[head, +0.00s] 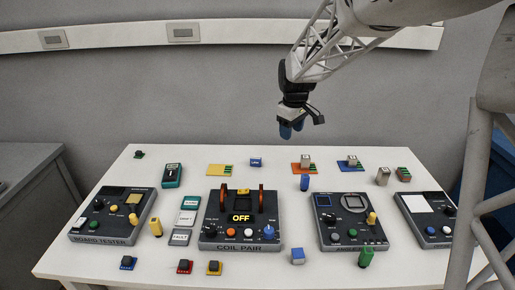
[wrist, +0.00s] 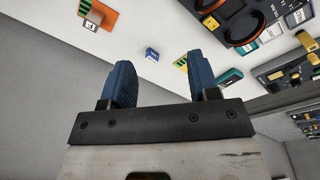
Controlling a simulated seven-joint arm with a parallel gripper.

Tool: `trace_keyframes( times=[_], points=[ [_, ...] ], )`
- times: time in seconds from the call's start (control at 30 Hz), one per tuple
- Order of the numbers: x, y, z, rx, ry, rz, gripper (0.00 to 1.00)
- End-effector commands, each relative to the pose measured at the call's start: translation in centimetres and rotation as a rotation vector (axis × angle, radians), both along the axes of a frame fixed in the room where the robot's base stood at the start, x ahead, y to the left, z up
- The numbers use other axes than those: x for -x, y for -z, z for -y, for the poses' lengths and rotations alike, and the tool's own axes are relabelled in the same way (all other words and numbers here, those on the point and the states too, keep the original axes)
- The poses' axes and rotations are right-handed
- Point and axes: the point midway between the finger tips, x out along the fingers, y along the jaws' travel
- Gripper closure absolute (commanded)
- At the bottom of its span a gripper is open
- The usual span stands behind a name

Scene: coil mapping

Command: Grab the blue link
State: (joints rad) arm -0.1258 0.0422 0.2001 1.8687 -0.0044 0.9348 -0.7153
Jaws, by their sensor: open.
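A small blue block with a pale marking (head: 256,162), which looks like the blue link, lies at the back middle of the white table. In the wrist view this blue block (wrist: 152,54) shows beyond the fingertips, between the two fingers and apart from them. My gripper (head: 291,132) hangs above the back of the table, a little right of the block and well above it. Its blue-padded fingers (wrist: 158,66) are open with nothing between them. Other blue pieces are a small upright one (head: 305,183) and a block (head: 298,257) near the front.
The coil pair device (head: 240,244) with two orange-red rings stands front middle. The board tester (head: 98,238) is at left, and another panel (head: 350,244) is at right. An orange board (head: 298,169) and a yellow board (head: 215,170) flank the block, with bare table between.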

Motion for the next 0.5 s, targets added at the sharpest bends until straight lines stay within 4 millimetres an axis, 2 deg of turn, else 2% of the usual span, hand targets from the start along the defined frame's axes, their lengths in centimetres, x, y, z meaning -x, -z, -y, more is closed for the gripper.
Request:
trace_keyframes(
  times=[0.1,0.5],
  points=[
    [-2.9,1.7,-1.2,0.006,-0.059,-0.012,0.45],
    [-11.7,7.8,-5.1,0.020,-0.262,-0.042,0.45]
  ],
)
